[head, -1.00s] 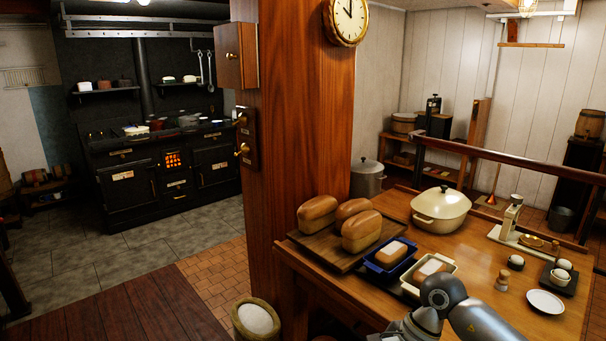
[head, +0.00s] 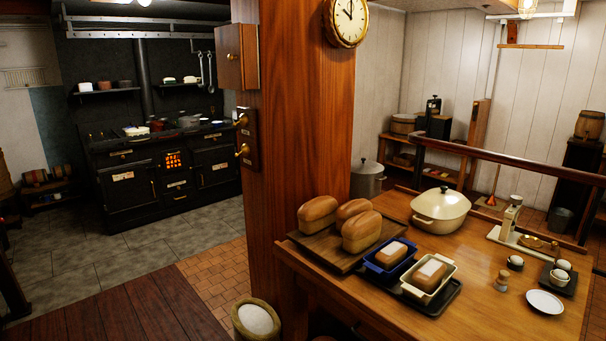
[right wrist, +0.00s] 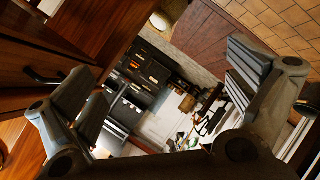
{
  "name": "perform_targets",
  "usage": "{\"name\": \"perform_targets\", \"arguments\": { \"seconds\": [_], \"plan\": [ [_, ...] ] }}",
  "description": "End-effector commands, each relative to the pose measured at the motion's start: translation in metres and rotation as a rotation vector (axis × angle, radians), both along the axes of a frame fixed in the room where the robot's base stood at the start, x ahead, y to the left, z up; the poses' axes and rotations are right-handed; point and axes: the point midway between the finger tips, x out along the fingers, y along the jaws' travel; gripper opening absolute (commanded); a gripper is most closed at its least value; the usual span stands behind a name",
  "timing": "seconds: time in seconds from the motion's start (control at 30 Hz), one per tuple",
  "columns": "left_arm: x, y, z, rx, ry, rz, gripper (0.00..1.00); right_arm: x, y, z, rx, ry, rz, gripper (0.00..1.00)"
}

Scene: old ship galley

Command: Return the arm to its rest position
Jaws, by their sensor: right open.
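My right gripper (right wrist: 165,95) shows in the right wrist view with its two fingers wide apart and nothing between them. A wooden cabinet front with a dark handle is close on its left side. My right arm does not show in the head view. My left gripper is in neither view.
The wooden table (head: 380,308) at right bears loaves on a board (head: 300,241), a blue dish (head: 370,268), a cream dish (head: 446,291), a lidded pot (head: 440,210) and a scale (head: 508,217). A wooden pillar (head: 295,150) stands beside it. A sack (head: 257,320) is on the floor.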

Motion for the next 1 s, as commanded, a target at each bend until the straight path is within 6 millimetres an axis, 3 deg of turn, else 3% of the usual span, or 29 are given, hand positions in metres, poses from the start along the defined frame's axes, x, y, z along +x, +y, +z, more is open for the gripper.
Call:
{"name": "perform_targets", "arguments": {
  "seconds": [0.03,0.1,0.17,0.3,0.5,0.6,0.67,1.0],
  "plan": [
    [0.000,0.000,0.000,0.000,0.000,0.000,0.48,-0.030,-0.009,-0.030,0.034,0.105,-0.089,1.00],
    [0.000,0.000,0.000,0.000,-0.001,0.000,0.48,-0.069,-0.022,-0.064,0.075,0.239,-0.211,1.00],
    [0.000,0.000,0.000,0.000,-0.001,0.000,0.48,-0.106,-0.031,-0.091,0.106,0.349,-0.311,1.00],
    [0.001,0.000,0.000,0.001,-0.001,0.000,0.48,-0.200,-0.044,-0.141,0.166,0.593,-0.542,1.00],
    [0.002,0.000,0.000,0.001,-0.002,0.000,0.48,-0.323,-0.047,-0.179,0.214,0.870,-0.816,1.00],
    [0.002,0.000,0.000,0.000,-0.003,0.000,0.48,-0.363,-0.046,-0.185,0.224,0.953,-0.900,1.00],
    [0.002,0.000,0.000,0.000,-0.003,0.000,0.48,-0.379,-0.044,-0.187,0.227,0.987,-0.934,1.00],
    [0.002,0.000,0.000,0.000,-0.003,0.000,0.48,-0.379,-0.044,-0.187,0.227,0.987,-0.934,1.00]
  ]
}}
